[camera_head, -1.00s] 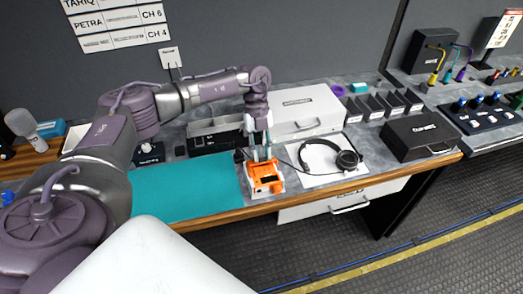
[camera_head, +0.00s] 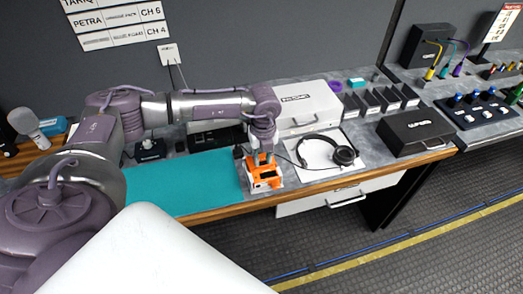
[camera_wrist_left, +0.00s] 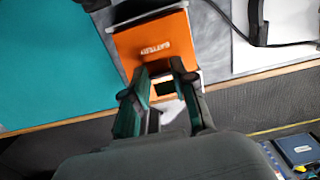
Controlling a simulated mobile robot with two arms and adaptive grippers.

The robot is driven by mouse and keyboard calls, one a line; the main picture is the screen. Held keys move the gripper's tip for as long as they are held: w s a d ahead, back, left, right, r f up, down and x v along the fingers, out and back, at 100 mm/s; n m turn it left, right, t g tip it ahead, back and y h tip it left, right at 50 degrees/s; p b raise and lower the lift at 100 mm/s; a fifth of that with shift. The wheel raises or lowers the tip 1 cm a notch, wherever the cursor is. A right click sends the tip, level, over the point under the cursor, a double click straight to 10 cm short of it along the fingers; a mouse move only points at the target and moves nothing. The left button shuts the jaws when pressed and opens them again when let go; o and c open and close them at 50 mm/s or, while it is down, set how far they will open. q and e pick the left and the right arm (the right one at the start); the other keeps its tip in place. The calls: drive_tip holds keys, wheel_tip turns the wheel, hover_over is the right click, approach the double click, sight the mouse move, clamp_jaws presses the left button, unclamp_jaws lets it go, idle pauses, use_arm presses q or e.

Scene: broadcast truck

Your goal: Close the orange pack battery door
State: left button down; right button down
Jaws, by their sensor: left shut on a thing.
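The orange pack (camera_head: 264,183) stands near the front edge of the bench, on a pale sheet just right of the teal mat. In the left wrist view its orange panel (camera_wrist_left: 153,47), lettered "BATTERY", fills the upper middle, with a dark opening below it. My left gripper (camera_head: 264,158) points down onto the far side of the pack. In the wrist view its green-and-black fingers (camera_wrist_left: 164,88) straddle the lower part of the pack, shut on it. The exact contact and the door's angle are hidden. My right gripper is not in view.
The teal mat (camera_head: 185,183) lies clear to the left. Headphones (camera_head: 328,150) on a white sheet lie close right of the pack. A white case (camera_head: 307,107) stands behind, a black case (camera_head: 416,133) at right. A drawer (camera_head: 335,195) shows below the bench edge.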

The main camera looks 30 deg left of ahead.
use_arm(q)
drive_tip(key=shift+s+d+f+t+y+b, duration=0.2)
drive_tip(key=shift+d+f+t+y+b, duration=0.05)
drive_tip(key=shift+f+t+y+b, duration=0.4)
drive_tip(key=shift+s+d+y+b, duration=0.1)
drive_tip(key=shift+y+b, duration=0.25)
drive_tip(key=shift+t, duration=0.25)
drive_tip(key=c, duration=0.9)
unclamp_jaws()
drive_tip(key=shift+r, duration=0.1)
drive_tip(key=v, duration=1.1)
drive_tip(key=shift+d+r, duration=0.1)
drive_tip(key=shift+r, duration=0.3)
